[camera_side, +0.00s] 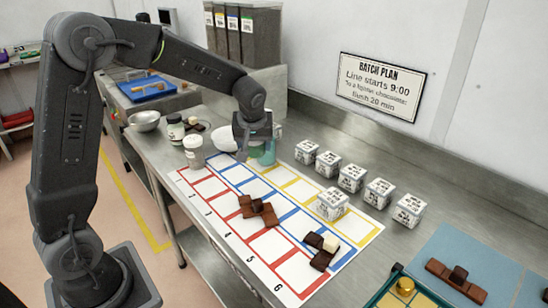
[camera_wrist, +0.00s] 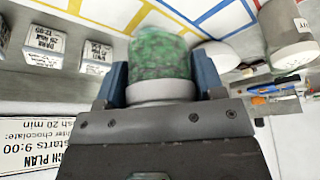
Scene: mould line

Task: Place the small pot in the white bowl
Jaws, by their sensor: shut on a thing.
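The small pot is green with a pale band and sits between my gripper's fingers. It shows in the side view (camera_side: 266,154) and in the wrist view (camera_wrist: 160,55). My gripper (camera_side: 257,138) is shut on it, with blue-grey fingers on both sides in the wrist view (camera_wrist: 160,86). The white bowl (camera_side: 222,139) is just left of my gripper in the side view, partly hidden by it. In the wrist view the bowl (camera_wrist: 218,55) shows right of the pot, partly covered by a finger. I cannot tell whether the pot touches the counter.
A white lidded cup (camera_side: 193,155) and a dark jar (camera_side: 176,128) stand left of the bowl, and a metal bowl (camera_side: 144,121) further left. Several printed cubes (camera_side: 328,164) line the right. Chocolate pieces (camera_side: 258,208) lie on the numbered mat (camera_side: 203,188).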

